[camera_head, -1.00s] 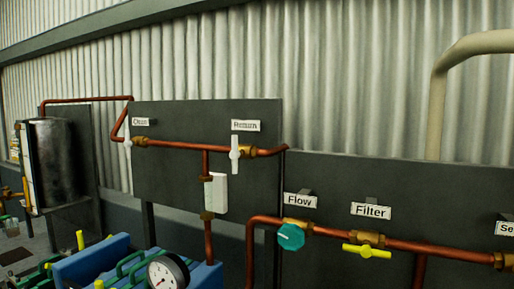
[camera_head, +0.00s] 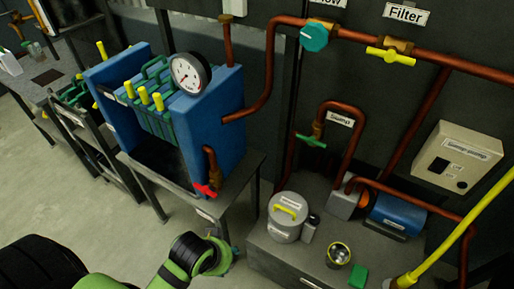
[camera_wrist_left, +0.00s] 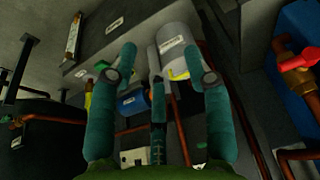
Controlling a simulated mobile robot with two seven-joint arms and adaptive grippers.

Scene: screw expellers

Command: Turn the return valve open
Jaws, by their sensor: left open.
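The return valve is outside both current views. The head view cuts off above the lower end of the white block (camera_head: 235,7) on the copper pipe under that valve. My left arm comes in at the bottom of the head view, and my left gripper (camera_head: 218,258) is low in front of the workbench, its fingers hard to make out. In the left wrist view my left gripper (camera_wrist_left: 160,55) has its teal fingers spread and nothing held between them. My right gripper is not in view.
A blue press (camera_head: 220,105) with a gauge (camera_head: 190,73) and a red valve (camera_head: 206,189) stands behind the arm. A grey canister (camera_head: 288,215), blue motor (camera_head: 397,213) and control box (camera_head: 457,158) are at right. A yellow pipe (camera_head: 460,232) crosses the lower right. Floor is open at left.

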